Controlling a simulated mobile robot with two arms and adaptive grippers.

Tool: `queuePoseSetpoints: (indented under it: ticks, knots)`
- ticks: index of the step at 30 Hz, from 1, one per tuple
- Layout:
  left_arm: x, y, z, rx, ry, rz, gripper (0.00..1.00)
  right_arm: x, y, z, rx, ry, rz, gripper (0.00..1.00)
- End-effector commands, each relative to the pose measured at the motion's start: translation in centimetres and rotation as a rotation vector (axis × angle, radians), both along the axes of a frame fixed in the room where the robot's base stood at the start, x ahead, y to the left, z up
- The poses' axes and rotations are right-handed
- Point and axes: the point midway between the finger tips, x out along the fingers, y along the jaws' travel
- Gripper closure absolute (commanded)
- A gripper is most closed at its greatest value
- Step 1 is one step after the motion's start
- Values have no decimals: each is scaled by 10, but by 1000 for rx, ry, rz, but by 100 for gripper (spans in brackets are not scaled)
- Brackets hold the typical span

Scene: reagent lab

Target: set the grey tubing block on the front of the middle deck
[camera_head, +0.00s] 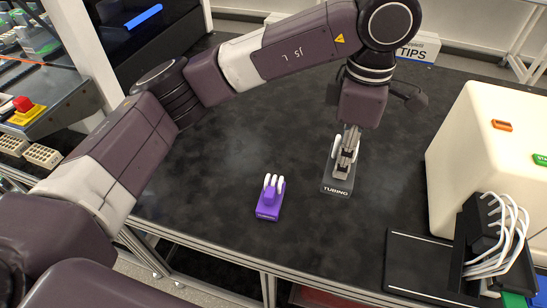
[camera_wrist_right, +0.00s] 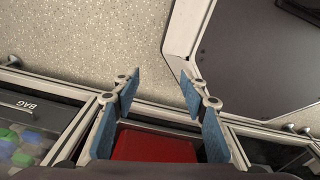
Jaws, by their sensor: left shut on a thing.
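The grey tubing block (camera_head: 336,188), with a "TUBING" label on its front, is at the middle of the dark table. My left gripper (camera_head: 346,152) points down from above and is shut on the block's upper part, hiding some of it. The block looks upright; I cannot tell whether its base touches the table. My right gripper (camera_wrist_right: 160,83) shows only in the right wrist view, open and empty, with blue pads. I cannot tell which surface is the middle deck; an instrument with a dark surface (camera_head: 62,90) stands at the far left.
A purple block (camera_head: 268,200) with white tubes stands left of the grey one. A cream machine (camera_head: 480,150) with a black tubing head (camera_head: 478,225) stands at the right. A TIPS sign (camera_head: 415,48) is at the back. The right wrist view shows a red bin (camera_wrist_right: 155,147) below.

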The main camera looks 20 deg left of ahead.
Motion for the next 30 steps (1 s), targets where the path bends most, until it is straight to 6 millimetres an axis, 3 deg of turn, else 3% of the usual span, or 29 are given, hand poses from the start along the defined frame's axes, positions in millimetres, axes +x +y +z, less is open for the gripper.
queuePoseSetpoints:
  ticks: [4, 7, 21, 24, 30]
  knots:
    - [0, -1, -3, 0, 2, 12, 100, 0, 6, 0, 7, 0, 1, 60]
    - [-1, -1, -15, 0, 6, 10, 100, 1, 11, 3, 13, -1, 0, 60]
    - [-2, -1, -131, 0, 6, 10, 100, 3, 13, 29, 15, -6, 1, 60]
    - [-1, -1, -147, 1, 3, 10, 100, 4, 10, 31, 12, -5, 2, 60]
    - [0, -1, -161, 0, 1, 10, 100, 4, 6, 34, 8, -7, 1, 60]
